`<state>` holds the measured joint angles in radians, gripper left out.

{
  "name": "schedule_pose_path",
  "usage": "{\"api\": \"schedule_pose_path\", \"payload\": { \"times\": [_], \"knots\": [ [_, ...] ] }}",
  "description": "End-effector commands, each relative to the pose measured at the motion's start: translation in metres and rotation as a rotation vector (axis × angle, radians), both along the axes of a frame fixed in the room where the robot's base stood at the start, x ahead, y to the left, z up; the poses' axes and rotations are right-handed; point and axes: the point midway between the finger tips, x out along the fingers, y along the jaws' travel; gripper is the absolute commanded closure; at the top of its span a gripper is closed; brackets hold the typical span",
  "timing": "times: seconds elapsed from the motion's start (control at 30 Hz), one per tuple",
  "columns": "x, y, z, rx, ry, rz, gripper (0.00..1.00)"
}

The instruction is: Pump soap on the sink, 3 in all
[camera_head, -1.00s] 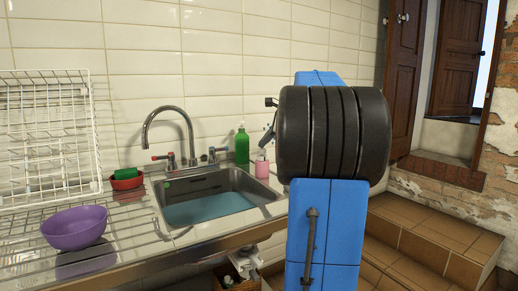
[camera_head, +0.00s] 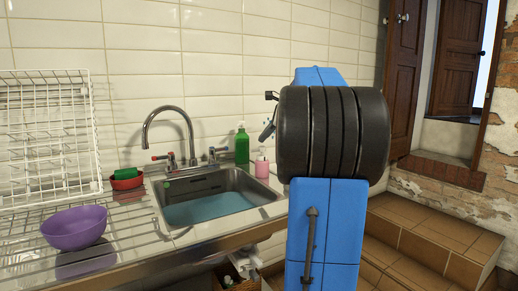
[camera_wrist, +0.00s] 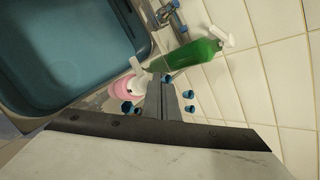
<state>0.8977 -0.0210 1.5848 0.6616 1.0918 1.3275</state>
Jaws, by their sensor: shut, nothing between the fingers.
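The pink soap bottle (camera_head: 262,167) with its white pump head stands on the ledge at the sink's back right corner. In the wrist view the pink bottle (camera_wrist: 124,91) shows from above, its pump pointing up beside my fingers. My gripper (camera_head: 267,131) is shut and empty, just above the pink bottle's pump and apart from it in the head view. Its narrow shut fingers also show in the wrist view (camera_wrist: 163,88). My arm hides part of the gripper in the head view. The sink (camera_head: 203,185) holds bluish water.
A green bottle (camera_head: 242,148) with a white top stands close behind the pink one, against the tiles. A curved faucet (camera_head: 168,115) rises behind the basin. A red bowl with a green sponge (camera_head: 126,179), a purple bowl (camera_head: 74,229) and a white dish rack (camera_head: 48,140) are at left.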

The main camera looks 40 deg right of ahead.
Motion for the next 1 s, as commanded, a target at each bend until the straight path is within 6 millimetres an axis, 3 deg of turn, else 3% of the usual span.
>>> {"api": "schedule_pose_path", "payload": {
  "times": [0.53, 1.0],
  "knots": [
    [0.0, 0.0, 0.043, -0.001, -0.001, 0.0, 1.0],
    [0.0, 0.0, 0.048, 0.0, 0.0, 0.0, 1.0]
  ]
}}
